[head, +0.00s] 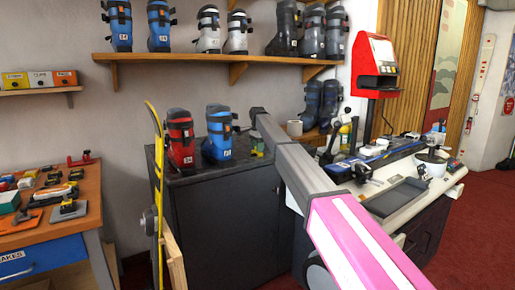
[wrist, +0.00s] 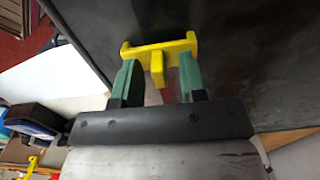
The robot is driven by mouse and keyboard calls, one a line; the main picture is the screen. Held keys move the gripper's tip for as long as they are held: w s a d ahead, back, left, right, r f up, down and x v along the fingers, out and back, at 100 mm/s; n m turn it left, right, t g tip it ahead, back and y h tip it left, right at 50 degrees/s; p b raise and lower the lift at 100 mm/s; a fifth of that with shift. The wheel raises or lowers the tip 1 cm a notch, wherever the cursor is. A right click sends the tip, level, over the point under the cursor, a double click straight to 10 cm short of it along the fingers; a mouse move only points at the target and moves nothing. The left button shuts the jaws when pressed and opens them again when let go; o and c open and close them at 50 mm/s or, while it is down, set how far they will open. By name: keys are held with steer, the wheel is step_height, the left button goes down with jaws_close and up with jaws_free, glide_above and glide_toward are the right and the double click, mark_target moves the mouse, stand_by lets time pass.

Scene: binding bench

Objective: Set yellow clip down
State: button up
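The yellow clip (wrist: 157,52) is in the wrist view, against a dark flat surface. It has a wide bar with short ends and a stem pointing back toward my gripper (wrist: 157,82). My green fingers stand apart on either side of the stem, with a visible gap at each side, so they do not pinch it. The fingertips are close to the bar; whether they touch it I cannot tell. In the head view my gripper (head: 257,144) is small, low over the dark cabinet's top, right of the blue boot, and the clip is hard to make out there.
The dark cabinet (head: 232,225) bears a red boot (head: 181,138) and a blue boot (head: 218,133). A yellow ski (head: 157,185) stands at its left. A workbench (head: 85,190) with tools is at left. A cluttered counter (head: 400,203) and red machine (head: 374,62) are at right.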

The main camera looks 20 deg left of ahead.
step_height(320, 180, up, 12)
steer(key=shift+r, duration=0.15)
stand_by(0.7)
